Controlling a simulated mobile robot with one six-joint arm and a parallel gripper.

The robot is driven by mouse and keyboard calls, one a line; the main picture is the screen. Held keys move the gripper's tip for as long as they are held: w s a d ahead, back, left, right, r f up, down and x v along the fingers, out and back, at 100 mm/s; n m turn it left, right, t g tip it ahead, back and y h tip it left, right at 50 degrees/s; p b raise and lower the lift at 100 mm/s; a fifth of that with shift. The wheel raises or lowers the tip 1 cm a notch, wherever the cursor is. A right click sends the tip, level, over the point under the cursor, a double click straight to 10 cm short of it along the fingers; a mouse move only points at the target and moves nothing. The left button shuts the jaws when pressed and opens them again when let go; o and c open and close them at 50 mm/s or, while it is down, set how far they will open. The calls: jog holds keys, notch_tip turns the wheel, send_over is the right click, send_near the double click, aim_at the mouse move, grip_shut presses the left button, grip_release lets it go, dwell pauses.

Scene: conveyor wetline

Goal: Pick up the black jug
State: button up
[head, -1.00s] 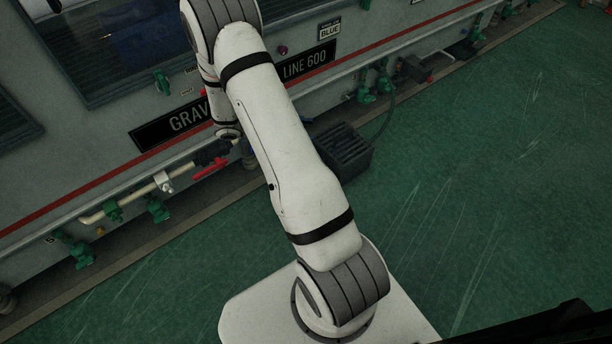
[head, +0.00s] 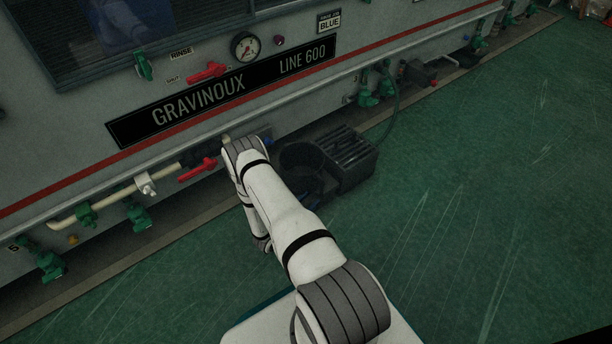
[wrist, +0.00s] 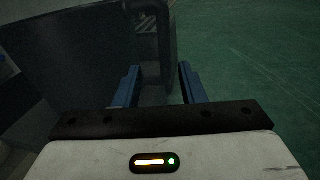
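The black jug (head: 301,157) appears in the head view as a dark, round, open-topped shape low beside the machine, partly hidden behind my arm. In the wrist view its dark body (wrist: 75,55) fills the left, and its upright handle (wrist: 161,35) stands ahead of my gripper (wrist: 160,82). The two blue fingers are apart, with the handle between them in the picture. I cannot tell how deep the handle sits between them. In the head view my gripper (head: 312,199) is low, beside the jug, mostly hidden by my arm.
A black ridged box (head: 350,157) stands right of the jug, close to it. The machine's grey front (head: 60,125) rises behind, with a red-handled valve (head: 197,170) and a pale pipe (head: 100,203) at left. The green floor (head: 480,200) is clear at right.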

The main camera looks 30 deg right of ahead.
aim_at(321, 195)
jog(key=b+x, duration=0.1)
jog(key=x, duration=0.1)
jog(key=b+x, duration=0.1)
jog(key=x, duration=0.1)
jog(key=r+x, duration=0.1)
jog(key=x, duration=0.1)
jog(key=shift+s+d+r+b, duration=0.1)
jog(key=shift+s+d+b, duration=0.15)
jog(key=shift+b, duration=0.15)
grip_shut()
